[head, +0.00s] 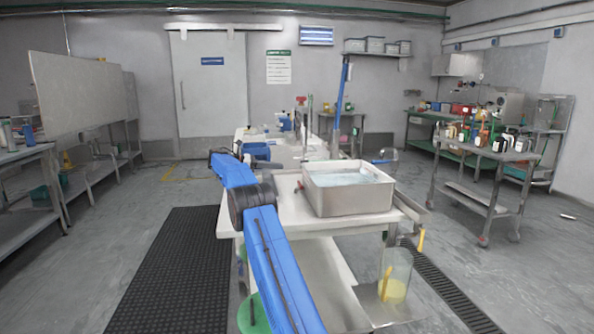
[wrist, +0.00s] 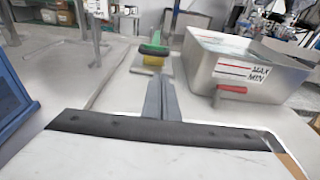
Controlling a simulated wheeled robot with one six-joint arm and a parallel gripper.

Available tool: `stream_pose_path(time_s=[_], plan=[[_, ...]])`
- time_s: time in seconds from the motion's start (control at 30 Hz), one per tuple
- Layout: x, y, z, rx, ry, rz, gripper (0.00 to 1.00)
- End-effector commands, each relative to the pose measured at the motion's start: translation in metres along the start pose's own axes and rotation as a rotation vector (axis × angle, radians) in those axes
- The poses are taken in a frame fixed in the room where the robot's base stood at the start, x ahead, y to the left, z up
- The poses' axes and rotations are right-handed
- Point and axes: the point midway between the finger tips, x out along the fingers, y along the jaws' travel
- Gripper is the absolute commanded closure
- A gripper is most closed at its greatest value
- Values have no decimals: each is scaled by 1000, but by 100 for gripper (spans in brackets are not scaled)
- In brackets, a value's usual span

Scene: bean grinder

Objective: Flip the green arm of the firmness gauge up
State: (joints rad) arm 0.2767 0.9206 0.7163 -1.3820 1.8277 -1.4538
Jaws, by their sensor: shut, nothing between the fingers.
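My gripper (wrist: 161,82) shows in the wrist view as two grey fingers pressed together, pointing forward, with nothing between them. Just beyond its tips is a small item with a green top (wrist: 153,50) and a yellow part below it. I cannot tell whether this is the firmness gauge with its green arm. The item appears apart from the fingertips. In the head view my blue arm reaches over the table, and my gripper is hidden behind it. I cannot make out the gauge there.
A steel tank (head: 347,203) of water stands on the white table (head: 290,215), right of my arm. In the wrist view the tank (wrist: 205,70) shows MAX and MIN marks and a red handle (wrist: 232,89) close right of the fingers. A cart (head: 480,165) stands farther right.

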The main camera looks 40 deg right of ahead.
Motion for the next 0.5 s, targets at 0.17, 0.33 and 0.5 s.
stream_pose_path(time_s=[0.17,0.33,0.5], plan=[[2,0,0,0,0,0,100],[19,0,0,0,0,-2,100],[47,0,1,0,1,-2,100]])
